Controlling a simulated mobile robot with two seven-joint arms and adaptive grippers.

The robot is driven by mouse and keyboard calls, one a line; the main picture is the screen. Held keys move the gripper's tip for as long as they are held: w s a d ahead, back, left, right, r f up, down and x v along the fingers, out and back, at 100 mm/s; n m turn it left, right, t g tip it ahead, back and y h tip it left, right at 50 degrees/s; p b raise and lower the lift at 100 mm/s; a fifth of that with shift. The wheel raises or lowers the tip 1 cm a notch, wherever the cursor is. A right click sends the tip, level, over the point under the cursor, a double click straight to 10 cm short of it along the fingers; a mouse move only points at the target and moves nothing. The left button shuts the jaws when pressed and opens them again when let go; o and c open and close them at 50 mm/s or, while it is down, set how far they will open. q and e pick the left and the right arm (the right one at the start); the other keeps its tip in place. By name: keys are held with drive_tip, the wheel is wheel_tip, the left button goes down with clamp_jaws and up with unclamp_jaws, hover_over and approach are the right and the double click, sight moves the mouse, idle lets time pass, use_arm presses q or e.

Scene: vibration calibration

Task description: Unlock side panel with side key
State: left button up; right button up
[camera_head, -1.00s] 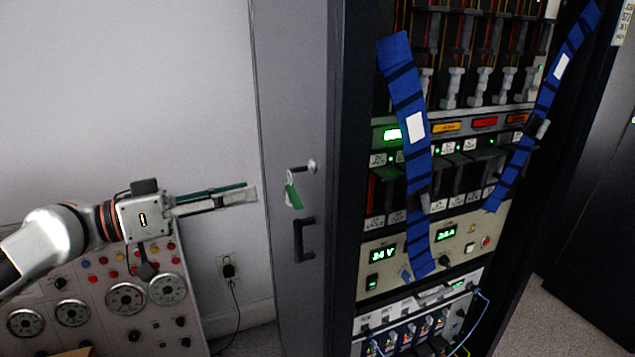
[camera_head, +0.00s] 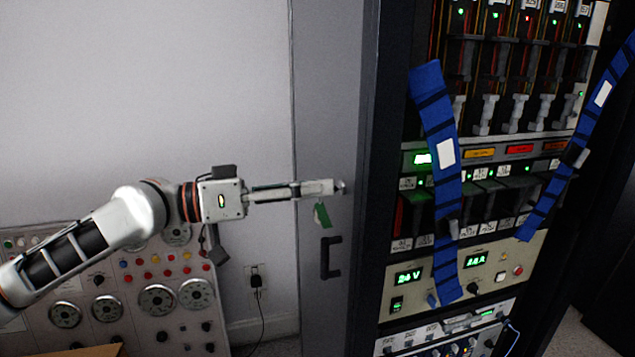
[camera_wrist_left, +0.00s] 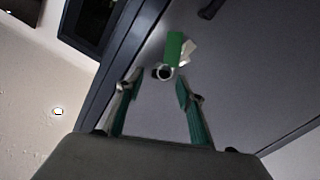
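The grey side panel (camera_head: 325,110) of the cabinet stands upright, with a black handle (camera_head: 330,258) below the lock. The lock (camera_head: 342,186) shows just past my left fingertips. The side key's green tag (camera_head: 322,213) hangs below my fingers; the key itself is hidden by them in the head view. My left gripper (camera_head: 325,187) reaches the panel from the left. In the left wrist view its two fingers (camera_wrist_left: 157,88) are apart, either side of the round key and lock end (camera_wrist_left: 163,72), with the green tag (camera_wrist_left: 174,48) and a white tag (camera_wrist_left: 188,53) beyond. I cannot see finger contact.
The open rack to the right holds lit modules (camera_head: 480,155) and blue straps (camera_head: 436,150). A gauge panel (camera_head: 125,290) stands at the lower left, under my arm. A wall socket with a plug (camera_head: 256,281) is between it and the cabinet.

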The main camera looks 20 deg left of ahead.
use_arm(q)
drive_tip(key=shift+w+d, duration=0.35)
drive_tip(key=shift+d, duration=0.3)
drive_tip(key=shift+f, duration=0.1)
